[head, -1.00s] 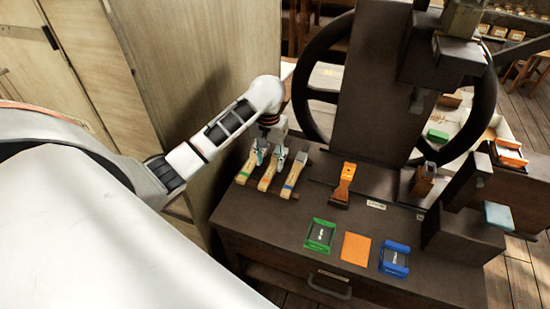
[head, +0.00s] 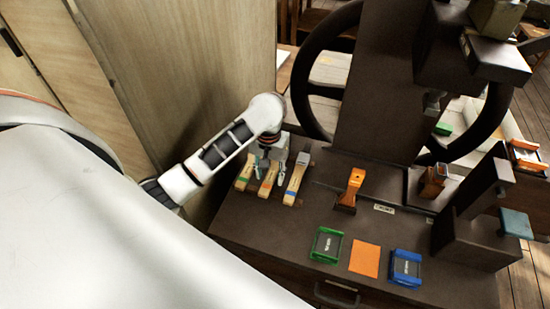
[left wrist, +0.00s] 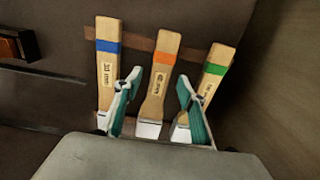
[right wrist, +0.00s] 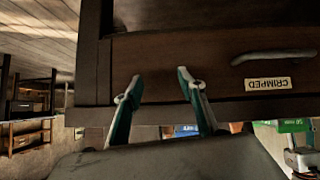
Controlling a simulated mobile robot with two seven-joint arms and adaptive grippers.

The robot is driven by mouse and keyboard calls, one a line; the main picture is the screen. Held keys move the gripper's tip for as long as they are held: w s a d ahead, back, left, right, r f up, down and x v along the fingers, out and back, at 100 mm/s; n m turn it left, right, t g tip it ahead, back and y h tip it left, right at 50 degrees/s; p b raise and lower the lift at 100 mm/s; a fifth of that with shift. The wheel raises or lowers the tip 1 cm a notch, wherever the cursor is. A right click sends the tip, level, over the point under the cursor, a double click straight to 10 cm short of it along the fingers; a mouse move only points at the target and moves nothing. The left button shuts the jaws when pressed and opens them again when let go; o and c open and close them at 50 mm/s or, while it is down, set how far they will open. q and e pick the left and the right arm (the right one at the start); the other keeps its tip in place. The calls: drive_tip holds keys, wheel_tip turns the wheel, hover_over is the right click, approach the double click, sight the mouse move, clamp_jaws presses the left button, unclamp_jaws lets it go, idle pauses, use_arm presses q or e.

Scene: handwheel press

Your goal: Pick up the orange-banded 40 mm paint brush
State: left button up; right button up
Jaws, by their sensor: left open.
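The orange-banded brush (head: 268,179) is the middle of three wooden-handled brushes on the dark bench top. In the left wrist view its handle (left wrist: 160,72) carries an orange band and a label that seems to read 40 mm. My left gripper (left wrist: 159,80) is open, its teal fingers on either side of this brush, with nothing held; whether they touch it I cannot tell. The arm partly hides the brush's far end in the head view.
The blue-banded brush (left wrist: 106,65) and green-banded brush (left wrist: 214,70) lie close on either side. A scraper-like orange tool (head: 350,190), green tray (head: 327,245), orange sheet (head: 365,259) and blue tray (head: 406,268) lie rightward. A wooden panel (head: 185,80) stands left.

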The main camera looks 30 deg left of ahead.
use_arm(q)
drive_tip(key=shift+d, duration=0.1)
clamp_jaws()
drive_tip(key=shift+r, duration=0.15)
idle(0.4)
